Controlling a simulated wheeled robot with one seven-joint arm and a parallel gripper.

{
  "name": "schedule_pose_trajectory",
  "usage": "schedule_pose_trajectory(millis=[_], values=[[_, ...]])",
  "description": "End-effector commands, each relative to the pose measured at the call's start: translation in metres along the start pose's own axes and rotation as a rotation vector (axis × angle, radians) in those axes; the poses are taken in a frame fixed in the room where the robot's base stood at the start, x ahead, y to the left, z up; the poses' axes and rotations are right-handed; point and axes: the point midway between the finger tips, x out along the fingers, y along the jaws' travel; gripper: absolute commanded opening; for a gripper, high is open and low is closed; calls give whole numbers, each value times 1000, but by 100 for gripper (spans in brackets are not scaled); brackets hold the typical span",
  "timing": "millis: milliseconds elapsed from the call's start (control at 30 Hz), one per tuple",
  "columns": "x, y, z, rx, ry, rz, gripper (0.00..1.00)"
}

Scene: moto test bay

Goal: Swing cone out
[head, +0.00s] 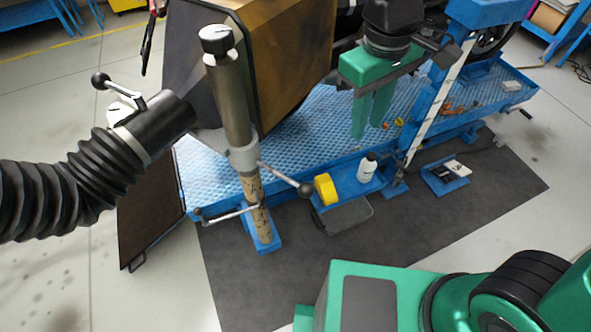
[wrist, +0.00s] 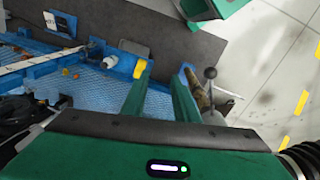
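A black ribbed hose (head: 70,180) comes in from the left in the head view and ends in a dark wide collar (head: 165,128), which I take to be the cone. A lever with a black ball knob (head: 101,81) stands up beside it. An upright post (head: 232,100) with a grey clamp stands just right of the collar and hides what is behind it. The clamp has a ball-ended handle (head: 304,189). My green gripper (head: 372,130) is well right of the post, pointing down, fingers apart and empty. In the wrist view its fingers (wrist: 160,105) also show a gap.
A blue textured platform (head: 310,130) runs behind the post, with a large brown-and-black box (head: 285,60) on it. A yellow item (head: 326,189) and a white bottle (head: 367,168) sit on a low blue shelf. The dark mat (head: 470,210) is mostly clear at right.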

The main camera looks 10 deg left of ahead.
Motion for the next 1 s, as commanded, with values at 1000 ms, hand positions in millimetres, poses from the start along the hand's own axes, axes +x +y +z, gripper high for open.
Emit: schedule_pose_trajectory(millis=[1000], values=[[87,-142,-38,-378,10,-23,28]])
